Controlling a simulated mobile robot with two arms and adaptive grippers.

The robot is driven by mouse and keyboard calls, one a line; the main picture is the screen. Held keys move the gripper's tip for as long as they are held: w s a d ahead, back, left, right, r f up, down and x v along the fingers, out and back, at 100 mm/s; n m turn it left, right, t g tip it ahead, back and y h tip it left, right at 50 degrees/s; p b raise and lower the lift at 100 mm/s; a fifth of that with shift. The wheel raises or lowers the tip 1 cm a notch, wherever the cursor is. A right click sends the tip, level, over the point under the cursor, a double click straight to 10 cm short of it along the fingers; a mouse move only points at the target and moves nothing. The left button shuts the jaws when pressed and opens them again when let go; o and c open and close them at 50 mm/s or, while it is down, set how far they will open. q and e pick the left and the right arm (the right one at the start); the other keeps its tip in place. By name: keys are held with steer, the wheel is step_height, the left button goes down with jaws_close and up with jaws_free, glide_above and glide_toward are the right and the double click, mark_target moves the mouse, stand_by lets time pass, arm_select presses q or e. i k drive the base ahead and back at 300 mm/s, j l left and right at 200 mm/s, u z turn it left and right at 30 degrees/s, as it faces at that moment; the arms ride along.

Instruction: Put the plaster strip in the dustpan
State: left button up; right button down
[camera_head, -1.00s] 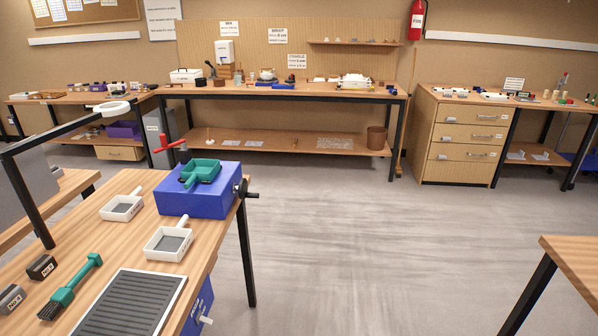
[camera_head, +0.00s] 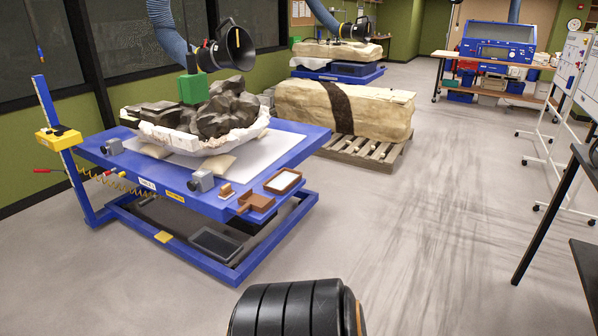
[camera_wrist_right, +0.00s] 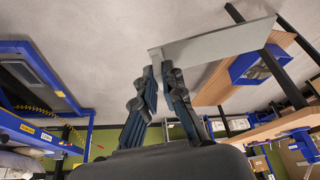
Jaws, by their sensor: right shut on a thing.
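My right gripper (camera_wrist_right: 160,80) shows in the right wrist view, shut on a flat pale grey strip (camera_wrist_right: 222,44), which I take to be the plaster strip. The strip juts out from the fingertips to the right. In the head view, a brown scoop-like thing with a short handle (camera_head: 257,202) lies at the near right corner of the blue table (camera_head: 312,135); it may be the dustpan, but I cannot tell for sure. My left gripper is not in view, and the right gripper does not show in the head view.
A dark fossil block (camera_head: 225,108) in a white jacket fills the table's middle. A brown tray (camera_head: 283,181) and grey clamps (camera_head: 201,181) stand along its near side. A dark tray (camera_head: 213,242) lies low under the table. A plaster block on a pallet (camera_head: 365,150) stands behind.

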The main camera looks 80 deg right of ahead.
mark_target(260, 200)
steer(key=l+z, duration=0.15)
steer(key=l, duration=0.3)
steer(key=i+l+z, duration=0.15)
steer(key=l, duration=0.3)
steer(key=l+z, duration=0.1)
steer(key=l, duration=0.35)
steer(key=i+l+z, duration=0.15)
steer(key=l, duration=0.3)
steer(key=i+l+z, duration=0.15)
steer(key=l, duration=0.3)
steer(key=i+l+z, duration=0.15)
steer(key=l, duration=0.25)
steer(key=i+l+z, duration=0.15)
steer(key=l, duration=0.25)
steer(key=i+l, duration=0.15)
steer(key=l, duration=0.2)
steer(key=i+l, duration=0.15)
steer(key=l, duration=0.2)
